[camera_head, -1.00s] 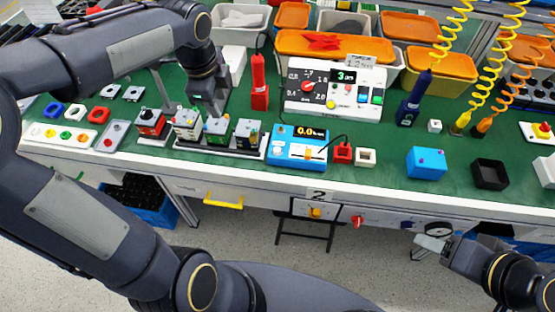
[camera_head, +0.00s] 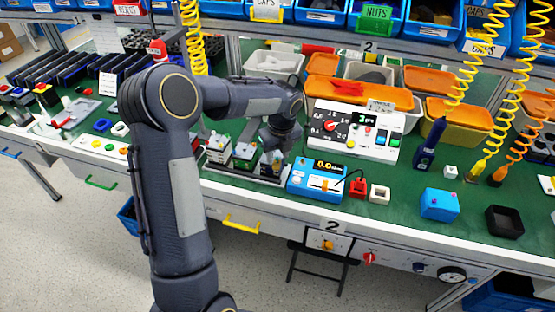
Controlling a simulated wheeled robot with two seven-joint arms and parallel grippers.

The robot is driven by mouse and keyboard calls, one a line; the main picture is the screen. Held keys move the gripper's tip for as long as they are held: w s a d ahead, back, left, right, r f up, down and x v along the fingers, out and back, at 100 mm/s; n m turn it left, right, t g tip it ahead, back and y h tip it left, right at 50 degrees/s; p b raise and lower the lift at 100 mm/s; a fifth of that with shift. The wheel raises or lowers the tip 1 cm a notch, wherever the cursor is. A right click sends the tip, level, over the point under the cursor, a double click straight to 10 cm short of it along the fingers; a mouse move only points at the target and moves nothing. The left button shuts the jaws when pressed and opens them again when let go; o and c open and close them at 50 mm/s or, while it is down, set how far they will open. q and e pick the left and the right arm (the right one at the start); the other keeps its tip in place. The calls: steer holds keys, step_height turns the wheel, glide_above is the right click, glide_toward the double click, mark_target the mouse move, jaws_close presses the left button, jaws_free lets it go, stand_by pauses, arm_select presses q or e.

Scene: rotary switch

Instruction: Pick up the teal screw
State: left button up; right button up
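I cannot make out a teal screw for certain; it is too small or hidden. A row of small switch units stands on a grey rail on the green table, with a green unit (camera_head: 244,156) near the middle. My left gripper (camera_head: 274,152) points down over the right end of this row, at a dark unit (camera_head: 271,167). The gripper is dark and small here, and I cannot tell whether its fingers are apart or touch anything. My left forearm and gripper hide part of the row. My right gripper is out of view.
A blue meter box (camera_head: 317,181) stands just right of the row. Behind it is a white control panel (camera_head: 352,133). A dark blue tool (camera_head: 430,145), a blue box (camera_head: 440,204) and a black open box (camera_head: 504,222) stand farther right. Coiled yellow hoses (camera_head: 505,95) hang there.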

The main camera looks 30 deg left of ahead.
arm_select(q)
steer(key=shift+f, duration=0.3)
jaws_close()
steer(key=shift+r, duration=0.15)
steer(key=shift+w+r, duration=0.1)
steer(key=shift+r, duration=0.4)
steer(key=s+d+r+b, duration=0.1)
steer(key=s+d+r, duration=0.5)
steer(key=s+r, duration=0.5)
steer(key=shift+s+d+r, duration=0.15)
steer(key=shift+s+r, duration=0.25)
steer(key=shift+s, duration=0.45)
steer(key=shift+r, duration=0.1)
